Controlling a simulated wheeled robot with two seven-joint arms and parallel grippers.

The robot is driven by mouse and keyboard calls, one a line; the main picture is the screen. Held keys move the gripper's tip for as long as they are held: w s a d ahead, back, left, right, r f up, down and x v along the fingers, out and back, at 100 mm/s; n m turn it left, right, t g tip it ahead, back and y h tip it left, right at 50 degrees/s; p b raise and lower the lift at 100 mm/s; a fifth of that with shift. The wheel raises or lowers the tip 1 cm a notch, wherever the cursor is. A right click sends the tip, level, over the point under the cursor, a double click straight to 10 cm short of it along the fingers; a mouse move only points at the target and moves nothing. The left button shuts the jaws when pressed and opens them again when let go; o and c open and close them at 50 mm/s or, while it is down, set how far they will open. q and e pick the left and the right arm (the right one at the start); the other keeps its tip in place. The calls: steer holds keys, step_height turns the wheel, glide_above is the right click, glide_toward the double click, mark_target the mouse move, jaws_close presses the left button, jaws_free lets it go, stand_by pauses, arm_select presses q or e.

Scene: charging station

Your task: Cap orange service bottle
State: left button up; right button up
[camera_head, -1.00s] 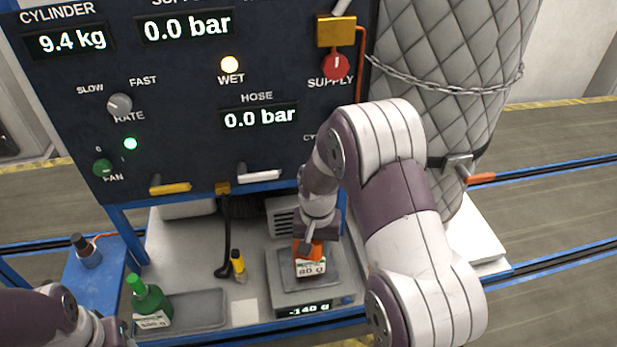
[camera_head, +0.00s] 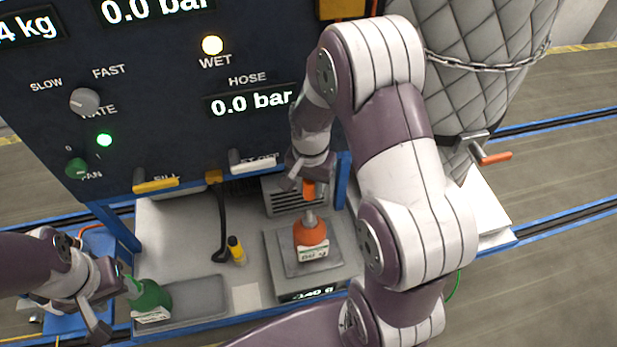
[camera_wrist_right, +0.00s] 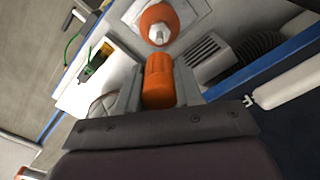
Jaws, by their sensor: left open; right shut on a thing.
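The orange service bottle (camera_head: 311,236) stands upright on the scale (camera_head: 335,262), its pale neck showing with no cap on it. My right gripper (camera_head: 308,180) is shut on the orange cap (camera_head: 309,190), held above and apart from the bottle. In the right wrist view the cap (camera_wrist_right: 158,80) is between the fingers, and the bottle (camera_wrist_right: 158,22) with its pale neck lies beyond it. My left gripper (camera_head: 112,300) is open beside the green bottle (camera_head: 150,297) at the left; I cannot tell whether it touches it.
A grey tray (camera_head: 200,295) lies right of the green bottle. A yellow and black tool (camera_head: 236,249) lies between tray and scale. The dark control panel (camera_head: 150,90) rises behind the bench, with a vent box (camera_head: 290,200) below it. A quilted cylinder (camera_head: 490,60) stands at right.

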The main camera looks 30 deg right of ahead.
steer(key=shift+s+a+r, duration=0.1)
steer(key=shift+s+r, duration=0.1)
steer(key=shift+s, duration=0.1)
steer(key=b, duration=0.4)
glide_above(310, 212)
step_height(310, 212, down, 6)
arm_select(q)
step_height(310, 212, down, 4)
steer(key=shift+s+r, duration=0.1)
arm_select(e)
steer(key=shift+w+f, duration=0.1)
steer(key=shift+w, duration=0.05)
arm_select(q)
steer(key=shift+r, duration=0.1)
steer(key=shift+r+p, duration=0.3)
steer(key=shift+p, duration=0.15)
stand_by(0.5)
steer(key=shift+f+b, duration=1.85)
steer(key=shift+f, duration=0.05)
arm_select(e)
steer(key=shift+f, duration=2.6)
